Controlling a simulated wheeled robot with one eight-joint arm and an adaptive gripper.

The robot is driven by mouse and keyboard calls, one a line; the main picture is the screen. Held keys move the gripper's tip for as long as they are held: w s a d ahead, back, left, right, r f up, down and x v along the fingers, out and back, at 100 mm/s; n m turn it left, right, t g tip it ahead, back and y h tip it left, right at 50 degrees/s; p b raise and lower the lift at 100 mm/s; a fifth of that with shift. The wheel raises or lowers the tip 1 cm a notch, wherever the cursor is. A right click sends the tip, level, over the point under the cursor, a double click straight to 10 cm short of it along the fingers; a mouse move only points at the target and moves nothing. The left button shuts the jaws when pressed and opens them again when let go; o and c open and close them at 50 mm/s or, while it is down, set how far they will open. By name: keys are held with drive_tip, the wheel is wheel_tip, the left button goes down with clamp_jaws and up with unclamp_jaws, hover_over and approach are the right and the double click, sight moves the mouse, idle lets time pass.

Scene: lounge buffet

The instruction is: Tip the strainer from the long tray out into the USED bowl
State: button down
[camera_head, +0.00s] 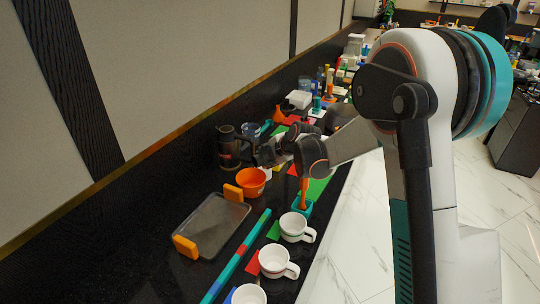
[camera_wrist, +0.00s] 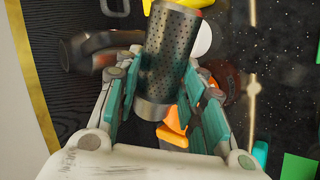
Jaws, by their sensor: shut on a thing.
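My gripper (camera_wrist: 160,95) is shut on a dark perforated metal strainer (camera_wrist: 173,45) in the wrist view, with teal pads on either side of it. The strainer looks tilted in that view. In the head view my gripper (camera_head: 262,155) is above and behind the orange bowl (camera_head: 251,183), and the strainer is hard to pick out there. No USED label is readable on the bowl. A long grey tray (camera_head: 208,226) with orange end handles lies nearer, in front of the bowl; it looks empty.
A dark pot (camera_head: 228,148) stands left of my gripper. Three white cups, one of them here (camera_head: 295,227), stand along the right counter edge. A teal bar (camera_head: 238,258) lies between the tray and cups. Many items crowd the far counter.

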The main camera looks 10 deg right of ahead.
sight(259, 155)
drive_tip(key=shift+s+a+r+n+t+h, duration=0.2)
drive_tip(key=shift+a+n+t+h, duration=0.1)
drive_tip(key=shift+h, duration=0.25)
drive_tip(key=shift+s+a+r+n+t+h, duration=0.1)
drive_tip(key=shift+a+r+n+t+h, duration=0.15)
drive_tip(key=shift+h, duration=0.3)
drive_tip(key=shift+s+a+r+n+t+h+b, duration=0.2)
drive_tip(key=shift+s+a+n+t+h+b, duration=0.1)
drive_tip(key=shift+a+n+t+h+b, duration=0.4)
drive_tip(key=shift+s+a+r+n+t+h+b, duration=0.2)
drive_tip(key=shift+a+n+t+h+b, duration=0.3)
drive_tip(key=shift+h, duration=0.4)
drive_tip(key=shift+d, duration=0.15)
